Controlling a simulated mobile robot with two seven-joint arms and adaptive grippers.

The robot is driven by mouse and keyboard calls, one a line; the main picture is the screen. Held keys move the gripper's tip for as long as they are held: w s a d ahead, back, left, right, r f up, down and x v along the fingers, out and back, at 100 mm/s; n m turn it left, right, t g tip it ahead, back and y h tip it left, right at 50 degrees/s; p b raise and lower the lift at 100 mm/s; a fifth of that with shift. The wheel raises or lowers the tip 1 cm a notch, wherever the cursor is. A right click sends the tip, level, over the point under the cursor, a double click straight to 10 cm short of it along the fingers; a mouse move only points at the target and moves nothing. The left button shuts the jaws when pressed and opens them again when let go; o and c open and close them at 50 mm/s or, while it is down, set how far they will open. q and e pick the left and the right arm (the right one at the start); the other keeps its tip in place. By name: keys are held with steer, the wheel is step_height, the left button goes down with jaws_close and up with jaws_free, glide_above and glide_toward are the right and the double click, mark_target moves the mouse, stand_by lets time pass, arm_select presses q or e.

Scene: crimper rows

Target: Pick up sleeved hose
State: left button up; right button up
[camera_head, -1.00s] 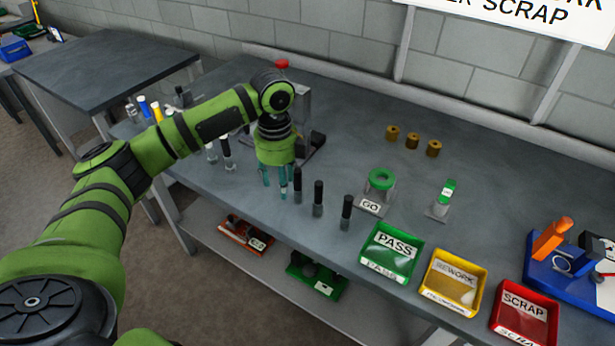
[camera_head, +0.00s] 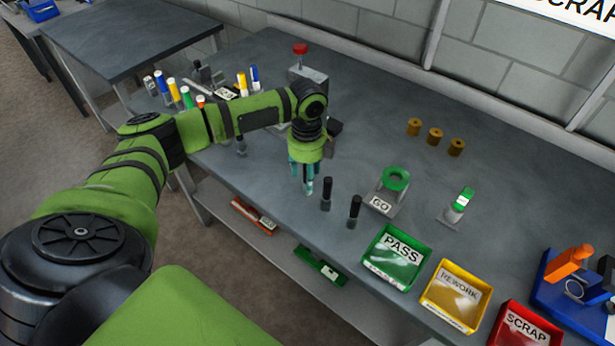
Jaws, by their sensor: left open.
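My left gripper (camera_head: 303,178) points down at the front part of the bench, its teal fingers open. A row of upright sleeved hoses, black above and grey below, stands by the front edge. One hose (camera_head: 326,195) stands just right of the fingers, apart from them, and another hose (camera_head: 354,212) is farther right. The spot between the fingers is mostly covered, so I cannot tell whether a hose stands there. My right gripper is out of view.
A press with a red knob (camera_head: 300,48) stands behind my wrist. A green GO ring gauge (camera_head: 395,180), a green-topped holder (camera_head: 458,205) and brass cylinders (camera_head: 435,136) stand right. PASS (camera_head: 397,256), REWORK (camera_head: 455,294) and SCRAP (camera_head: 525,330) bins line the front edge.

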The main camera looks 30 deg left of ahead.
arm_select(q)
steer(key=shift+f, duration=0.2)
steer(key=shift+c, duration=0.8)
steer(key=shift+r, duration=0.1)
jaws_close()
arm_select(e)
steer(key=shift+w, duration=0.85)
arm_select(q)
steer(key=shift+r, duration=0.1)
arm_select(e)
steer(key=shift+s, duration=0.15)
